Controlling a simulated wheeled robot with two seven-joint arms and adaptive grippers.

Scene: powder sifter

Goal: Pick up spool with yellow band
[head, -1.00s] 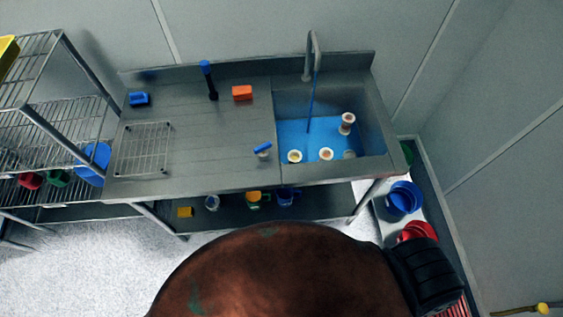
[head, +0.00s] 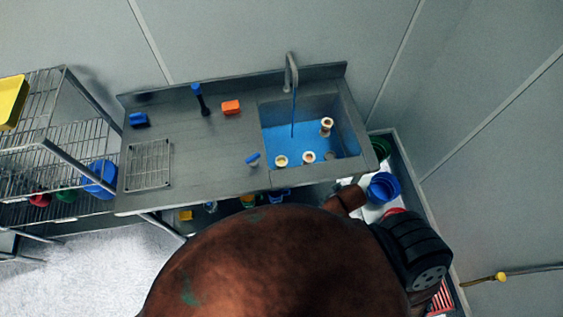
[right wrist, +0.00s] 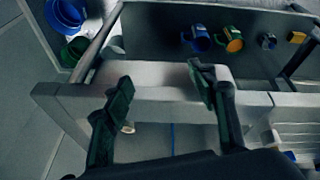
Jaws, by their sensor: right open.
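Several pale spools are in the blue-bottomed sink (head: 275,120) in the head view. One spool (head: 281,161) near the front left has a yellowish middle; a second spool (head: 308,157) beside it looks browner. A taller spool or stack (head: 327,124) stands farther right. The bands are too small to tell which is yellow for sure. My right gripper (right wrist: 160,78) is open and empty in the right wrist view, with its fingers over the sink's front edge. A small pale thing (right wrist: 128,127) shows beside one finger, mostly hidden. My left gripper is in neither view.
The faucet (head: 291,75) rises behind the sink. Mugs (right wrist: 233,40) sit on the lower shelf.

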